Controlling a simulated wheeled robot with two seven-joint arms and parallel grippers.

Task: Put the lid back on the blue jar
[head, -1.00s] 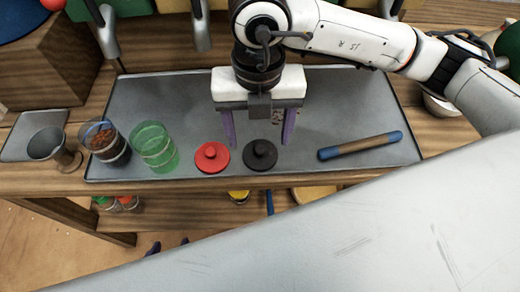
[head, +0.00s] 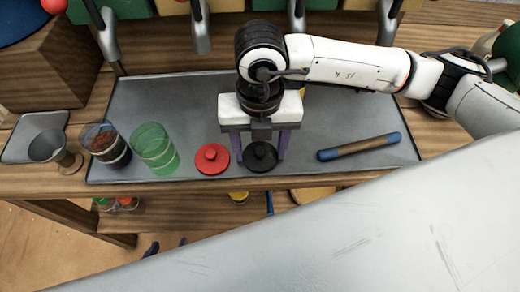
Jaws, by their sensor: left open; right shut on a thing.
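An open glass jar (head: 107,150) with a faint blue tint and dark brown contents stands at the left of the grey tray; I take it for the blue jar. A green jar (head: 154,152), also open, stands just right of it. A red lid (head: 212,158) with a knob lies flat on the tray. A black lid (head: 260,164) lies right of it. My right gripper (head: 261,154) points down over the black lid, its purple fingers on either side, shut on it. The lid still appears to be at tray level. My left gripper is not in view.
A metal funnel-shaped cup (head: 52,150) stands left of the tray (head: 160,95). A brown stick with blue ends (head: 360,147) lies on the tray's right. Metal dispenser handles (head: 200,35) hang along the back. The tray's back left is clear.

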